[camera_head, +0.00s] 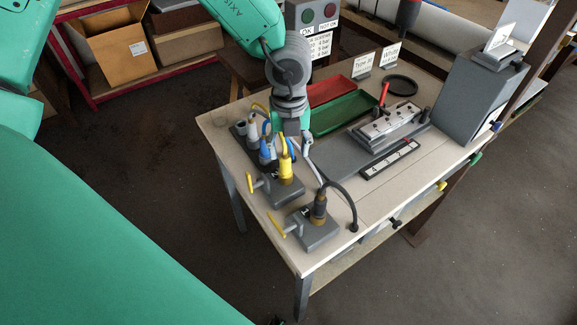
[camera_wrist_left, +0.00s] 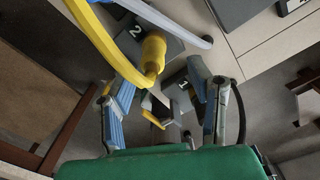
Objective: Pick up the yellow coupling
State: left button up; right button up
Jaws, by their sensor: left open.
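The yellow coupling (camera_head: 286,169) stands upright on a grey block with a yellow-handled clamp, near the table's left front. In the left wrist view the yellow coupling (camera_wrist_left: 153,53) shows beside the mark "2", with a thick yellow hose close to the camera. My left gripper (camera_head: 287,146) points down at the coupling in the head view, its fingers partly hidden by hoses. In the left wrist view my left gripper (camera_wrist_left: 163,88) is open, with nothing held between its blue-padded fingers. The coupling lies just beyond the fingertips there. My right gripper is not in view.
A second grey block (camera_head: 318,236) with a dark coupling and black hose stands in front. Grey and blue couplings crowd behind the yellow one. Red (camera_head: 331,90) and green (camera_head: 343,117) trays, a fixture (camera_head: 390,125) and a grey cabinet (camera_head: 478,95) fill the back and right.

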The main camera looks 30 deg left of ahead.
aim_at(287, 157)
pick_arm(q)
jog(key=f, duration=0.4)
jog(key=shift+s+a, duration=0.2)
jog(key=shift+s, duration=0.05)
jog(key=shift+a+f, duration=0.2)
jog(key=shift+f, duration=0.1)
jog(key=shift+a, duration=0.3)
jog(key=shift+d, duration=0.2)
jog(key=c, duration=0.9)
jog(key=shift+d, duration=0.35)
grip_shut()
jog(key=shift+a, duration=0.15)
